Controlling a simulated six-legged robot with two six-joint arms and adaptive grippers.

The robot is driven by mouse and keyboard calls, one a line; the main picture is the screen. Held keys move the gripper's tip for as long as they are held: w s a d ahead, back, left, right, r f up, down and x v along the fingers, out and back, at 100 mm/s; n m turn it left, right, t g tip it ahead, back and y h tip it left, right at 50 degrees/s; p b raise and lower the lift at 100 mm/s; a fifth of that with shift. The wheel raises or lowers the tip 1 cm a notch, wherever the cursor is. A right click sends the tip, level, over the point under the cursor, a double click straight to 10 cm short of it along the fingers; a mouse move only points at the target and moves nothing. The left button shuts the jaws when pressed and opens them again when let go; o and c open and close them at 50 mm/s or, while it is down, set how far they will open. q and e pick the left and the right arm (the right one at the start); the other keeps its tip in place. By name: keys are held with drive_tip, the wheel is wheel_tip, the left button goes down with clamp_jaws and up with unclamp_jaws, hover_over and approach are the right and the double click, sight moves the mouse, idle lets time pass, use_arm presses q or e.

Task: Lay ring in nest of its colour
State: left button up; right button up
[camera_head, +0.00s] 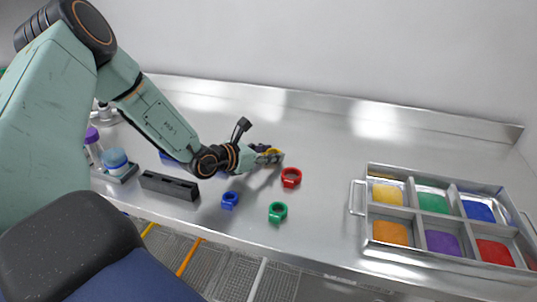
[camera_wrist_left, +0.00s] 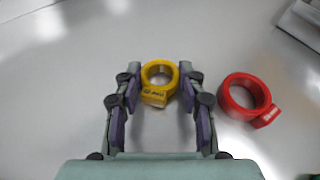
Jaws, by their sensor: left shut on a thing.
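My left gripper (camera_head: 266,156) is low over the bench and shut on a yellow ring (camera_wrist_left: 156,96), one finger on each side of it in the left wrist view. In the head view the yellow ring (camera_head: 273,151) is partly hidden by the fingers. A metal tray (camera_head: 364,208) at the right has coloured nests: yellow (camera_head: 387,194), green (camera_head: 432,203) and blue (camera_head: 478,211) behind, orange (camera_head: 391,233), purple (camera_head: 443,243) and red (camera_head: 495,253) in front. My right gripper is not in view.
A red ring (camera_head: 291,183) lies close to my left gripper. A blue ring (camera_head: 229,205) and a green ring (camera_head: 278,216) lie nearer the front edge. A dark slotted block (camera_head: 169,189) lies at the left. The bench between rings and tray is clear.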

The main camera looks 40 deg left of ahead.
use_arm(q)
drive_tip(key=shift+d+f, duration=0.1)
drive_tip(key=shift+f, duration=0.05)
drive_tip(key=o, duration=0.4)
drive_tip(key=shift+w, duration=0.1)
drive_tip(key=o, duration=0.5)
